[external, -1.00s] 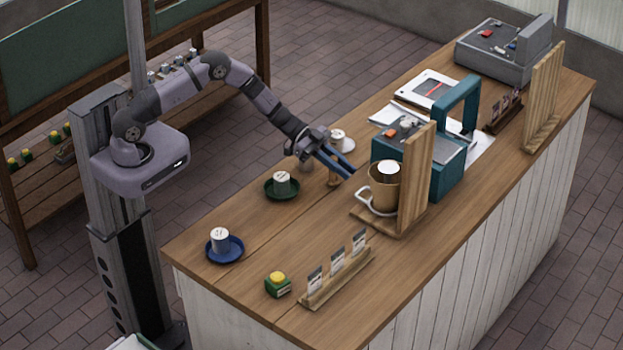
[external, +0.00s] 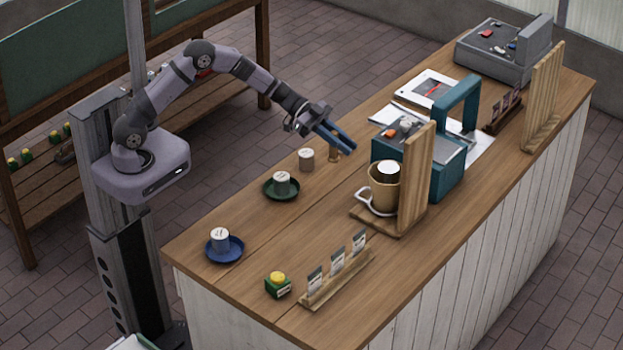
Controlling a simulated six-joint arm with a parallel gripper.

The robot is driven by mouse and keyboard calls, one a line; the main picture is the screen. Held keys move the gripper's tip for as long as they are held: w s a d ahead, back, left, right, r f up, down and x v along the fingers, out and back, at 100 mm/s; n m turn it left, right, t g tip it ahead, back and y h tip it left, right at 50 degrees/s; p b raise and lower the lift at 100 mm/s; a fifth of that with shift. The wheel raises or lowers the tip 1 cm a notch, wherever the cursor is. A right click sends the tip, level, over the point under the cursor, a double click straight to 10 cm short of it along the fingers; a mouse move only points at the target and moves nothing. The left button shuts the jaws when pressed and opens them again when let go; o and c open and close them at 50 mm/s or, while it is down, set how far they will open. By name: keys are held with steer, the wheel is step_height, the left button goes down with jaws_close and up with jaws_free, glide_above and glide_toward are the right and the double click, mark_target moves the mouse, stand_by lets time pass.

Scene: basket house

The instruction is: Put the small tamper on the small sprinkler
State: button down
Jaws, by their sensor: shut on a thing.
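My gripper (external: 345,148) is shut on a small brown wooden piece, which looks like the small tamper (external: 334,156). The piece hangs just under the fingers, above the wooden counter. It is too small to see in detail. I cannot tell for sure which thing is the small sprinkler. Small pale cylinders stand nearby: one bare on the counter (external: 306,157), one on a green saucer (external: 281,181), and one on a blue saucer (external: 219,238).
A wooden stand with a tan pot (external: 383,198) and a tall board (external: 416,175) rises to the right. Behind it is a teal machine (external: 450,170). A card rack (external: 340,277) and green box (external: 278,288) stand in front. The front middle counter is clear.

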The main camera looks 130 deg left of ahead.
steer(key=w+d+r, duration=0.3)
steer(key=w+d, duration=0.5)
steer(key=d, duration=0.1)
steer(key=w+d+r, duration=0.4)
steer(key=w+d, duration=0.4)
steer(key=w+d+b, duration=0.1)
steer(key=w+d, duration=0.1)
steer(key=d, duration=1.1)
steer(key=s+d+f+h, duration=0.1)
steer(key=s+d, duration=0.1)
steer(key=d, duration=1.2)
step_height(320, 180, down, 10)
steer(key=p, duration=0.2)
steer(key=shift+m, duration=0.4)
steer(key=shift+d+f, duration=0.1)
steer(key=shift+f, duration=0.1)
steer(key=shift+f, duration=0.1)
steer(key=c, duration=1.7)
jaws_free()
